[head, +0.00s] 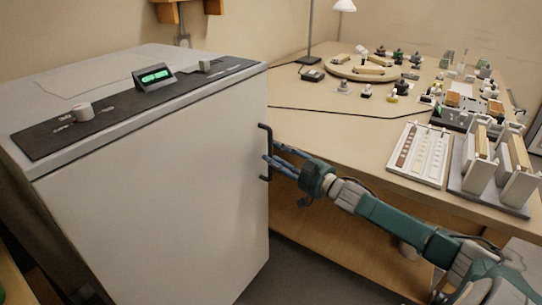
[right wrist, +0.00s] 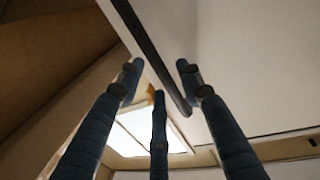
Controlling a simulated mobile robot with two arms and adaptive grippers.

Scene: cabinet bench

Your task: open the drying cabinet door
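The drying cabinet (head: 150,190) is a large white box at the left in the head view. Its front door looks flush and shut. A dark vertical bar handle (head: 269,140) is at the door's right edge. My right gripper (head: 272,160) reaches in from the right, with its blue fingers at the handle's lower half. In the right wrist view, the dark handle bar (right wrist: 150,52) runs between the spread fingers of the right gripper (right wrist: 160,80). The fingers are open; I cannot tell whether any touches the bar. My left gripper is not in view.
A wooden bench (head: 330,125) stands at the right, close to the handle side, with white racks (head: 418,152) and small parts. Open floor shows below the cabinet's right side.

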